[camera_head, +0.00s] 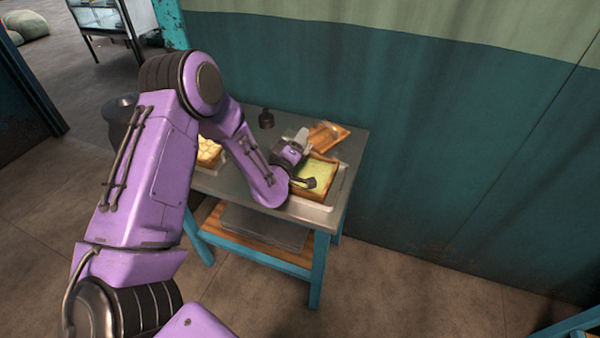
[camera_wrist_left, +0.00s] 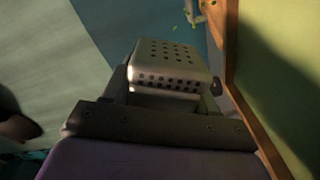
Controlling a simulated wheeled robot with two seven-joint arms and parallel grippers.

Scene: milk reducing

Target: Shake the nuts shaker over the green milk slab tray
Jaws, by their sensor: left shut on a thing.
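My left gripper (camera_head: 291,151) is shut on the nuts shaker, a grey metal box with a perforated face. In the left wrist view the shaker (camera_wrist_left: 168,62) sits at the jaws, its holes facing the camera. In the head view the shaker (camera_head: 301,137) shows small and pale at the gripper's tip, by the back left edge of the green milk slab tray. That tray (camera_head: 338,166) has a wooden rim around a pale green slab (camera_head: 318,168). Small green bits (camera_wrist_left: 190,12) show beyond the shaker in the wrist view.
The trays stand on a grey-topped table (camera_head: 225,183) with blue legs. A wooden tray (camera_head: 327,134) lies behind the green one. A dark container (camera_head: 266,119) stands at the back. A tray of pale round pieces (camera_head: 207,150) is partly hidden by my arm. A teal wall (camera_head: 450,130) rises behind.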

